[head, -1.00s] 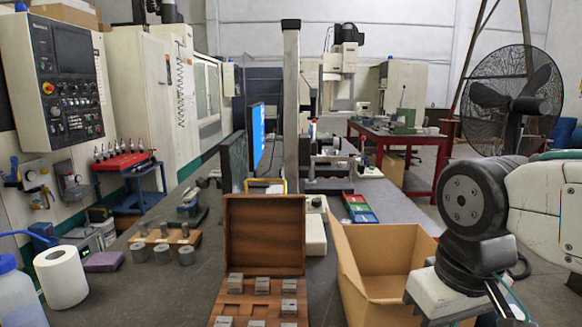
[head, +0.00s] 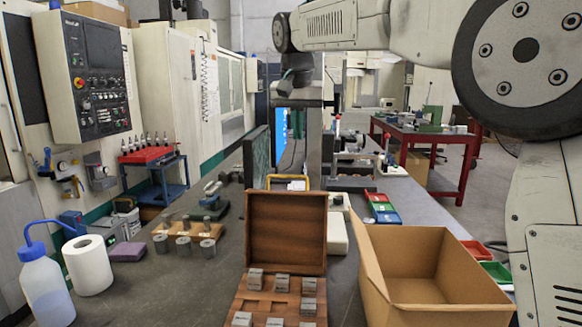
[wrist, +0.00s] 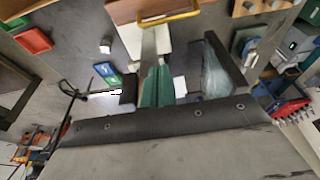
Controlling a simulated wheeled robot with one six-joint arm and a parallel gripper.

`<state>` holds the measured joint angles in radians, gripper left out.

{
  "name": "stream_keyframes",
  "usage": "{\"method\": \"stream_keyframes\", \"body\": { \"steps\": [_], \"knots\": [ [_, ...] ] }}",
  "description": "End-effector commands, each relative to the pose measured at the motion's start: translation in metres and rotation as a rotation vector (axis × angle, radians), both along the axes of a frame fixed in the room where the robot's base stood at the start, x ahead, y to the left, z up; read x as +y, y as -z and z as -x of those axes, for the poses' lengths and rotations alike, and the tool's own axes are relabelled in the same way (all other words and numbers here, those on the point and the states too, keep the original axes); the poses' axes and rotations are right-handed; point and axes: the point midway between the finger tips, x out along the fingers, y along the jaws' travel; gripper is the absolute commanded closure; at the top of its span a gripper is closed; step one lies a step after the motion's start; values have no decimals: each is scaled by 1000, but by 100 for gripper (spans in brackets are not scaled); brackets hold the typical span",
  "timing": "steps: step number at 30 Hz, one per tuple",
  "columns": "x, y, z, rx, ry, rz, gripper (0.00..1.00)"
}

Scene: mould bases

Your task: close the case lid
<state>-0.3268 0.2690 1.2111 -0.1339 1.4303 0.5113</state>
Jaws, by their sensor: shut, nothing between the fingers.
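The wooden case is open in the head view. Its brown lid (head: 285,235) stands upright at the back of its base (head: 254,308). The base holds several grey metal blocks in recesses, and its near part is cut off by the frame. My gripper (head: 299,88) shows small and dark at the end of my raised arm, above and beyond the lid and apart from it. It is shut and empty. In the wrist view, a brown surface at the top edge, beside a yellow handle (wrist: 170,16), may be part of the case. The fingertips are not clear there.
An open cardboard box (head: 433,290) stands right of the case. Grey cylinders on a wooden block (head: 183,228), a paper roll (head: 88,265) and a wash bottle (head: 45,285) are on the left. A dark panel (head: 256,157) and a pole stand behind the lid.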

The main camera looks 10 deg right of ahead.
Motion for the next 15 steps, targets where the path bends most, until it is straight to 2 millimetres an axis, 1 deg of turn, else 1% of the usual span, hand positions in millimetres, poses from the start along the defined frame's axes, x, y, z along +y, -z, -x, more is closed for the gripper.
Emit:
{"method": "stream_keyframes", "body": {
  "steps": [1, 3, 8, 11, 15],
  "knots": [
    [7, 1, -8, -4, 2, -1, 100],
    [11, 1, -13, -9, 6, -2, 100],
    [13, 13, -19, -8, 10, -3, 100],
    [12, 30, -23, -6, 11, -2, 100],
    [10, 59, -31, -6, 10, -1, 100]
  ]
}}
